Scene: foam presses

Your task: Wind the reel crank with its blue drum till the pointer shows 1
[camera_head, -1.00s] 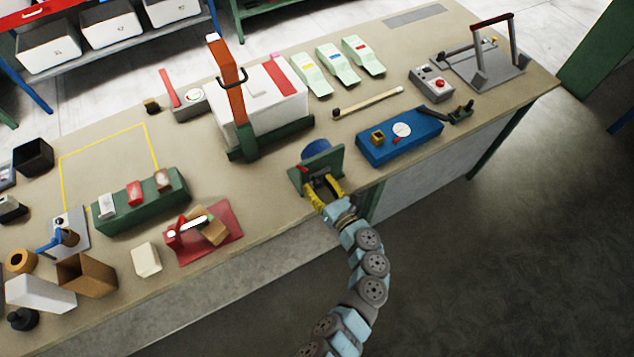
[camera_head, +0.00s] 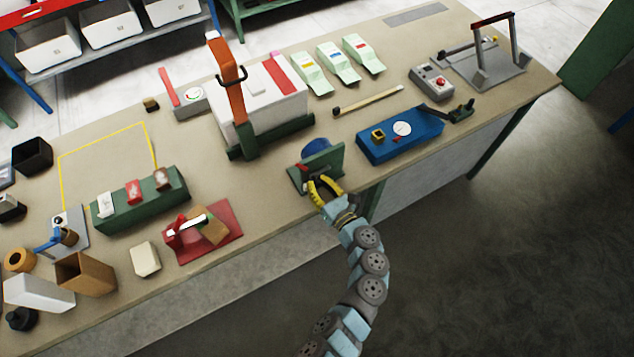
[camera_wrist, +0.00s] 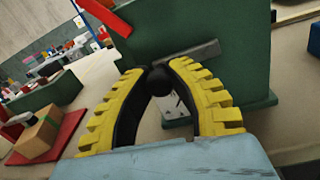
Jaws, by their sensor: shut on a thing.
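The reel with its blue drum (camera_head: 316,147) stands near the front edge of the bench, behind a green upright plate (camera_head: 332,163). The plate fills much of the wrist view (camera_wrist: 215,35). My gripper (camera_head: 322,182) is at the front of this plate, its yellow fingers closed on the dark round crank knob (camera_wrist: 160,80). A grey bar, apparently the crank arm (camera_wrist: 195,52), shows just beyond the fingertips. A red piece, possibly the pointer, shows at the plate's upper left (camera_wrist: 83,18). The drum is hidden in the wrist view, and no scale numbers can be read.
A blue box with a white dial (camera_head: 400,143) stands close to the right. A red base with a tan block (camera_head: 205,235) lies to the left. A white press with an orange handle (camera_head: 262,105) stands behind. Bare bench lies left of the reel.

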